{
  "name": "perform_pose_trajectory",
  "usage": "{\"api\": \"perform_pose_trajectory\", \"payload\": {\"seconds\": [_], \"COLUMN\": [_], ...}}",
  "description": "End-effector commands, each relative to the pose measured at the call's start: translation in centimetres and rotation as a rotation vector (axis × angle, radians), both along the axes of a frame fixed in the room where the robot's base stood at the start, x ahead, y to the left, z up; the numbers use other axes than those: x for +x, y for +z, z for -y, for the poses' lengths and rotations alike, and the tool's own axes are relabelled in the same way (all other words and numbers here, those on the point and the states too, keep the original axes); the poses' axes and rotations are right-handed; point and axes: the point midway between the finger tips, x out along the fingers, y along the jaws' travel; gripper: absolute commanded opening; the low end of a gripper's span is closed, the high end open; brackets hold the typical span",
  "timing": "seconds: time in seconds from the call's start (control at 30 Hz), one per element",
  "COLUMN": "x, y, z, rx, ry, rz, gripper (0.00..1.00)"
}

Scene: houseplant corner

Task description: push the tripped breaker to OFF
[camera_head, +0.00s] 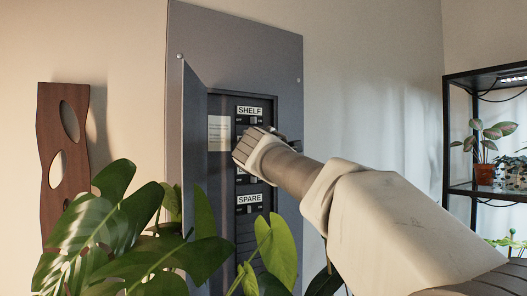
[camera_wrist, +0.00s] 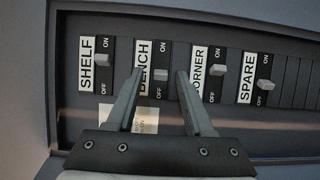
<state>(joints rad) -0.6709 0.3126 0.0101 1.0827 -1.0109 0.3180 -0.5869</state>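The breaker panel shows a column of breakers in the head view and a row in the wrist view. My gripper (camera_wrist: 159,74) is open, one finger on each side of the BENCH toggle in the picture. I see no clear contact, and cannot tell the depth gap. In the head view my gripper (camera_head: 262,135) is at the panel below the SHELF label and hides the breakers behind it.
SHELF (camera_wrist: 102,60) and CORNER (camera_wrist: 216,70) toggles sit toward ON; the SPARE toggle (camera_wrist: 264,85) sits toward OFF. The panel door (camera_head: 195,140) stands open at left. Broad leaves (camera_head: 110,240) rise in front of the lower panel. A plant shelf (camera_head: 475,188) stands at right.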

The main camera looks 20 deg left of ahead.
Motion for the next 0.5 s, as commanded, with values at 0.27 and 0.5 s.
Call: {"api": "perform_pose_trajectory", "payload": {"seconds": [0.27,0.5], "x": [-0.5,-3.5], "y": [-0.1,-0.2], "z": [0.2,1.5], "rx": [0.0,0.001], "ry": [0.001,0.002], "rz": [0.0,0.002], "gripper": [0.53,0.53]}}
